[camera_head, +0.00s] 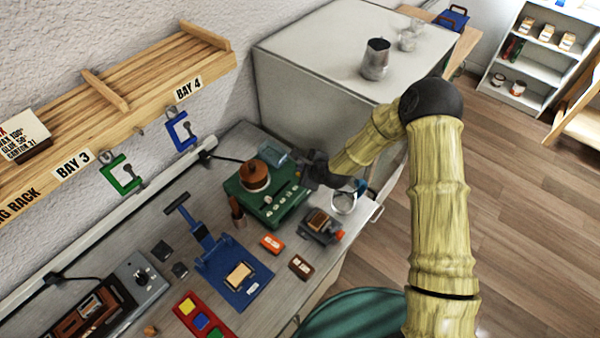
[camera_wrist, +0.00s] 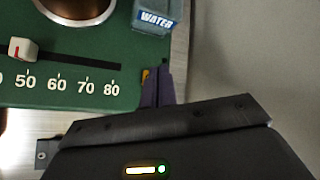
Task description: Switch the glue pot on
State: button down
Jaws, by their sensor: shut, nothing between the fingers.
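The glue pot is a round copper-brown pot (camera_head: 255,175) set on a green base (camera_head: 268,205) on the bench. In the wrist view the pot's rim (camera_wrist: 75,12) shows at the top left. The green base (camera_wrist: 60,95) there carries a slider track with numbers and a white slider knob (camera_wrist: 22,50) a little left of the 50 mark. My gripper (camera_head: 306,182) is shut and empty at the right end of the base. Its dark purple fingertips (camera_wrist: 158,80) are over the base's right edge, beside a small orange part (camera_wrist: 145,75) that they partly cover. I cannot tell whether they touch it.
A box labelled WATER (camera_wrist: 155,16) stands at the back right of the base. A metal cup (camera_head: 344,202) and a dark device (camera_head: 321,226) stand near my gripper. A blue clamp stand (camera_head: 230,270) is left of them. A large grey cabinet (camera_head: 310,95) rises behind.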

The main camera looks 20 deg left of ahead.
jog(key=shift+f, duration=0.1)
jog(key=shift+f+b, duration=0.35)
jog(key=shift+b, duration=0.1)
jog(key=shift+f, duration=0.1)
dwell(0.4)
jog(key=shift+r, duration=0.65)
notch_tip(320, 180, up, 6)
jog(key=p, duration=0.4)
dwell(0.4)
